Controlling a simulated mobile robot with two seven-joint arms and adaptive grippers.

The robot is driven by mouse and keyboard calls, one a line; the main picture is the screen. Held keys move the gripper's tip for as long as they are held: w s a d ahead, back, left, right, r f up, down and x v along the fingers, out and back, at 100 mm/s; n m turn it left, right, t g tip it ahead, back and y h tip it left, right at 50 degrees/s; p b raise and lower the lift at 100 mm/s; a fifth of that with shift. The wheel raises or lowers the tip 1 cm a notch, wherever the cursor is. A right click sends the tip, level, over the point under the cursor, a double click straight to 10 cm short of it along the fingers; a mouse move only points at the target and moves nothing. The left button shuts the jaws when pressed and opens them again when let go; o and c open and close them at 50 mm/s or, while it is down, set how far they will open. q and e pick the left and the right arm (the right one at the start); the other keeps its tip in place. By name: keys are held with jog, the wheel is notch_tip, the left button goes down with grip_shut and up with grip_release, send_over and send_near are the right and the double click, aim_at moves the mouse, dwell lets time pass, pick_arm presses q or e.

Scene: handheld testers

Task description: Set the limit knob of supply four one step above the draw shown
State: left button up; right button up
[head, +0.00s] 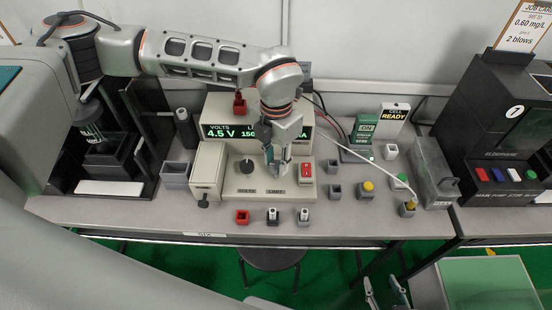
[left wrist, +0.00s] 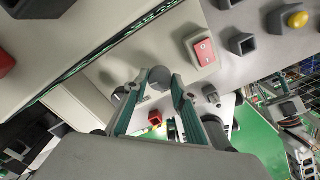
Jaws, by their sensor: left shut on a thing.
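The supply (head: 225,112) is a beige box in the middle of the bench. Its display (head: 222,132) shows 4.5 V and a number starting 150; my left arm hides the middle of it, including most of the draw reading. My left gripper (head: 275,168) points down at the panel above the LIMIT label (head: 276,191), shut on the limit knob. In the left wrist view, the grey limit knob (left wrist: 160,76) sits between the fingertips. The dark volts knob (head: 246,166) is to the left. My right gripper (head: 385,292) is open and empty at the bottom edge, away from the bench.
A red rocker switch (head: 306,172) is close right of the limit knob.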

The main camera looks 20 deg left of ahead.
aim_at(276, 166)
pick_arm(q)
jog(key=shift+n, duration=0.6)
pick_arm(e)
jog(key=shift+w+r, duration=0.1)
jog(key=shift+r, duration=0.1)
jog(key=shift+w+r, duration=0.15)
jog(key=shift+r, duration=0.1)
pick_arm(q)
jog(key=o, duration=1.1)
pick_arm(e)
jog(key=shift+f, duration=0.15)
pick_arm(q)
notch_tip(276, 166, up, 12)
jog(key=shift+f, duration=0.1)
jog(key=shift+s, duration=0.15)
